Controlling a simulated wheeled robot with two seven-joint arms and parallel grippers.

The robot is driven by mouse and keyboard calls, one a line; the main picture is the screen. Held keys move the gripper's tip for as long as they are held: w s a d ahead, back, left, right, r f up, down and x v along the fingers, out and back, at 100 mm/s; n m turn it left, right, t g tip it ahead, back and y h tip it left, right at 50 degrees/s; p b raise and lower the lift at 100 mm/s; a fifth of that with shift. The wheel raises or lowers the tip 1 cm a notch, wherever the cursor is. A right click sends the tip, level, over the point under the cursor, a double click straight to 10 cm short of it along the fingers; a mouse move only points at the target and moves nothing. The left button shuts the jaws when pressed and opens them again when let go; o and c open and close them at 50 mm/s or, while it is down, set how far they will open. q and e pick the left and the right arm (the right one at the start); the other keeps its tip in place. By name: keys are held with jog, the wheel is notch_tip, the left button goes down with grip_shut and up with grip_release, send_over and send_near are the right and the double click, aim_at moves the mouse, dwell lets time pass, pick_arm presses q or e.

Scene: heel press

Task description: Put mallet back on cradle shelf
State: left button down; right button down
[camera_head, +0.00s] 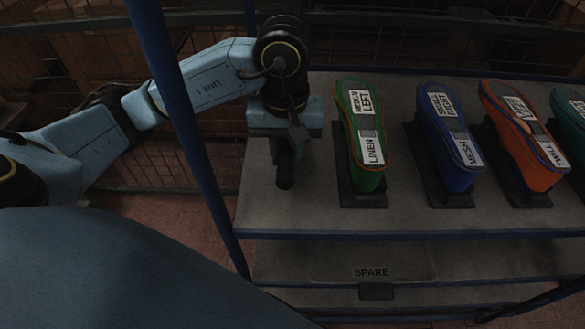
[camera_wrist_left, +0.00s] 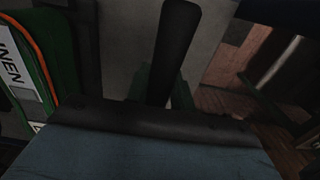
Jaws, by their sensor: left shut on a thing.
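My left gripper (camera_head: 287,150) is at the left end of the upper grey shelf (camera_head: 400,217), pointing down and left of the green shoe form. It is shut on the dark handle of the mallet (camera_head: 285,178). In the left wrist view the mallet handle (camera_wrist_left: 176,45) stands out between the green fingers (camera_wrist_left: 165,88). I cannot make out the mallet's head or whether the mallet touches the shelf. No shelf in view is marked as the cradle. My right gripper is not in view.
Green (camera_head: 366,140), blue (camera_head: 450,138) and orange (camera_head: 522,135) labelled shoe forms stand on dark bases to the right. A blue post (camera_head: 190,130) stands left of the shelf. The lower shelf (camera_head: 465,262) bears a SPARE label (camera_head: 371,272) and looks mostly clear.

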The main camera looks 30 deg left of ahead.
aim_at(287, 145)
pick_arm(q)
jog(key=shift+f, duration=2.75)
jog(key=shift+b, duration=0.3)
jog(key=shift+f, duration=0.15)
jog(key=c, duration=1.2)
grip_release()
jog(key=shift+r, duration=0.35)
notch_tip(287, 145, up, 12)
jog(key=shift+f+p, duration=0.2)
jog(key=shift+p, duration=0.7)
